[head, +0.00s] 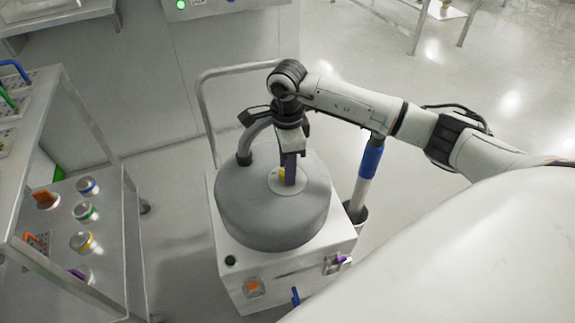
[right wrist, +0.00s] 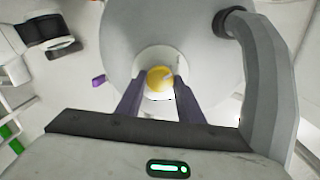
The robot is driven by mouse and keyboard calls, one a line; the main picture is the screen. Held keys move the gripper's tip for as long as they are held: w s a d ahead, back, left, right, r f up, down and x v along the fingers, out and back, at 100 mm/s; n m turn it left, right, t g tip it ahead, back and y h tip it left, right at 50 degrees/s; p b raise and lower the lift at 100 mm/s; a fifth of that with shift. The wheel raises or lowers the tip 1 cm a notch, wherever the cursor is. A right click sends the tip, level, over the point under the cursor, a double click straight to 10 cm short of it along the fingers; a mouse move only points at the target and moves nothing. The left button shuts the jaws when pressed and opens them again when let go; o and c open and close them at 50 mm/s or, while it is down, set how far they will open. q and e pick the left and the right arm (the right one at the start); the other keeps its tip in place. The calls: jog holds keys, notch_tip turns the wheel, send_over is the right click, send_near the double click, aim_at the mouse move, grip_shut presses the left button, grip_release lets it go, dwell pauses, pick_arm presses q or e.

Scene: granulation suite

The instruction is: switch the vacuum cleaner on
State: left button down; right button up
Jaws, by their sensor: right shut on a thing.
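The vacuum cleaner (head: 240,215) has a round grey drum on a white wheeled box, with a bent push handle behind. A yellow knob (head: 281,174) sits on a pale round plate on the drum's top. My right gripper (head: 289,182) reaches down over the drum, shut on the yellow knob. In the right wrist view the yellow knob (right wrist: 159,78) shows between the two dark fingers (right wrist: 158,88). The fingers partly hide the knob in the head view. A dark green round button or lamp (head: 230,260) is on the box front. My left gripper is out of view.
A grey hose (head: 257,138) rises from the drum beside my right gripper. A blue-and-white tube (head: 368,170) stands at the box's right side. Shelving with jars (head: 86,212) is at left. The floor at upper right is open.

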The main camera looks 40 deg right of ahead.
jog(key=m+p, duration=0.1)
jog(key=m, duration=0.3)
jog(key=shift+r, duration=0.1)
jog(key=m+p, duration=0.1)
jog(key=m, duration=0.3)
jog(key=shift+m, duration=0.3)
jog(key=m+p, duration=0.2)
jog(key=m, duration=0.3)
jog(key=m+p, duration=0.1)
jog(key=m, duration=0.1)
jog(key=shift+m, duration=0.7)
jog(key=o, duration=1.1)
jog(key=shift+c, duration=0.2)
